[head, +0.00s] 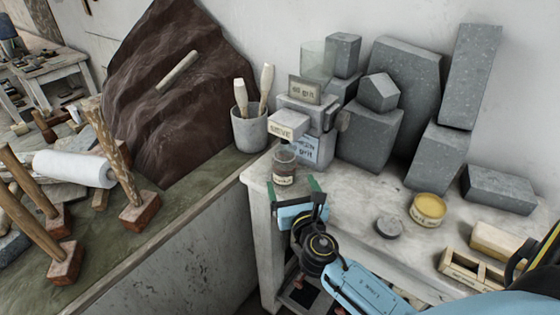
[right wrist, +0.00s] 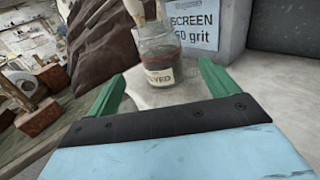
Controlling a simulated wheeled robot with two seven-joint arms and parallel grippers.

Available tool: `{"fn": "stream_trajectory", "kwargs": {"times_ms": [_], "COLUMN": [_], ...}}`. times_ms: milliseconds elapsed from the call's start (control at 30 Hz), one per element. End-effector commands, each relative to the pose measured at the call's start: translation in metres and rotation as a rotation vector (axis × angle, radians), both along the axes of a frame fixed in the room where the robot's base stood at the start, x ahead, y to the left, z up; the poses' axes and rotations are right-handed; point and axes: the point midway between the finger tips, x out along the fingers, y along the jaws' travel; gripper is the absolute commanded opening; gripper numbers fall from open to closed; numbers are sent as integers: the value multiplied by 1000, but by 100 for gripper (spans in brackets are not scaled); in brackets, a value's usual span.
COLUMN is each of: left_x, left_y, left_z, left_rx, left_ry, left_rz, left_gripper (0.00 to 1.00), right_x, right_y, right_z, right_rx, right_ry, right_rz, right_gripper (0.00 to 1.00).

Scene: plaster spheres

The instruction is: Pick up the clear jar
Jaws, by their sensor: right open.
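The clear jar (head: 284,167) stands upright near the left front corner of the pale worktop, with a cream label on its front. It also shows in the right wrist view (right wrist: 159,56), with dark contents and a label of which "YED" can be read. My right gripper (head: 297,188) is open just in front of the jar, with its two green fingers apart. In the right wrist view the fingers (right wrist: 160,88) point toward the jar, which sits beyond and between their tips. Nothing is between the fingers. My left gripper is not in view.
Grit-labelled boxes (head: 305,118) stand close behind the jar. A pot of brushes (head: 249,130) is on the left bench. Grey stone blocks (head: 402,95) fill the back.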

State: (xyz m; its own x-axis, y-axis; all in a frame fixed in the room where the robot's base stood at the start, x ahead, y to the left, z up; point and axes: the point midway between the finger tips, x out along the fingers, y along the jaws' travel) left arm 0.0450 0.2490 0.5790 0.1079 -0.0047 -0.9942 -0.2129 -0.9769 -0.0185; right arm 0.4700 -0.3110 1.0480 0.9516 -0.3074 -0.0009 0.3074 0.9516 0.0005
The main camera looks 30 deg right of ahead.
Motion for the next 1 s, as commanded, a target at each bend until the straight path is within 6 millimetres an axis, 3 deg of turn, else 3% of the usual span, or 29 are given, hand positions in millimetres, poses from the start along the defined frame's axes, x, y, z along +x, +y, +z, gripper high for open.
{"fn": "stream_trajectory", "kwargs": {"times_ms": [100,233,467,733,1000], "left_x": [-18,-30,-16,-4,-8], "left_y": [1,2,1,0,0], "left_z": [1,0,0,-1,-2], "left_rx": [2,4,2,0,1], "left_ry": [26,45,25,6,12], "left_rz": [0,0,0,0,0], "left_gripper": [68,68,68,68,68], "right_x": [24,41,58,94,100], "right_y": [-8,-14,-19,-31,-33], "right_z": [2,1,0,0,0], "right_rx": [-1,-1,0,1,1], "right_ry": [-2,-2,-1,-1,0], "right_rz": [-1,-2,-1,-1,-1], "right_gripper": [86,86,86,86,86]}}
